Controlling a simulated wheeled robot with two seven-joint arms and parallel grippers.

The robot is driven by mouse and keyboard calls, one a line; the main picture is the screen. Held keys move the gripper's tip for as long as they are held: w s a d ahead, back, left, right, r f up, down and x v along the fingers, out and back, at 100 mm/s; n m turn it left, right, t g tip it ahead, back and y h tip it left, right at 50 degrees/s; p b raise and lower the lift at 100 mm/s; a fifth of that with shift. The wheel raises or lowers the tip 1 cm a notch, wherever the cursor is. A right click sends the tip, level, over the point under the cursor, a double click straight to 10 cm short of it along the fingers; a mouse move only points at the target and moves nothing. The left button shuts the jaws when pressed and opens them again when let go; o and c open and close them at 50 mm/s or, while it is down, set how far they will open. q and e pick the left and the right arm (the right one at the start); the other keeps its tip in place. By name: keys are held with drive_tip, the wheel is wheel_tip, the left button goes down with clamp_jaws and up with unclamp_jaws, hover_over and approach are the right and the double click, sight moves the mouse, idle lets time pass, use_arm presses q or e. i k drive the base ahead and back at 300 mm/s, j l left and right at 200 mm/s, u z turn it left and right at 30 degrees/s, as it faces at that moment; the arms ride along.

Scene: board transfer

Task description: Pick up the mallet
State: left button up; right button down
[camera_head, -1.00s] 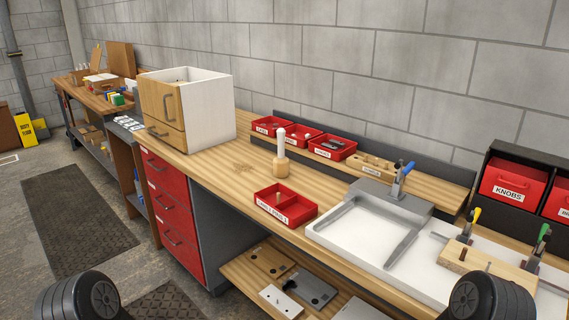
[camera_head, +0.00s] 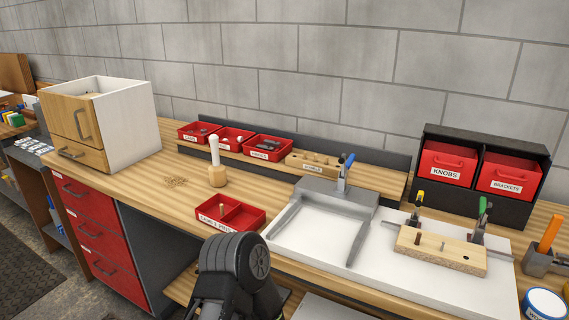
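The mallet (camera_head: 216,167) stands upright on the wooden workbench (camera_head: 155,193), its wooden head down and its pale handle up. It is behind the red two-compartment tray (camera_head: 243,216) and right of the white and wood drawer cabinet (camera_head: 128,122). A black part of one of my arms shows at the bottom centre, in front of the bench and below the mallet. No gripper fingers are visible, and nothing touches the mallet.
Several small red bins (camera_head: 233,139) sit on a raised shelf behind the mallet. A grey-framed white jig (camera_head: 318,230) and a clamped wooden board (camera_head: 441,250) lie to the right. Red KNOBS and BRACKETS bins (camera_head: 447,164) stand at back right.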

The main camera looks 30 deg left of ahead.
sight(217, 172)
drive_tip(key=j+z, duration=0.2)
drive_tip(key=j, duration=0.25)
drive_tip(key=j+z, duration=0.2)
drive_tip(key=j, duration=0.25)
drive_tip(key=k+j+z, duration=0.2)
drive_tip(key=j, duration=0.25)
drive_tip(key=j+z, duration=0.2)
drive_tip(key=j, duration=0.25)
drive_tip(key=k+j+z, duration=0.2)
drive_tip(key=j, duration=0.2)
drive_tip(key=k+j+z, duration=0.2)
drive_tip(key=j, duration=0.2)
drive_tip(key=k+j, duration=0.1)
drive_tip(key=j, duration=0.25)
drive_tip(key=k+j, duration=0.15)
drive_tip(key=j, duration=0.25)
drive_tip(key=k+j, duration=0.1)
drive_tip(key=j, duration=0.25)
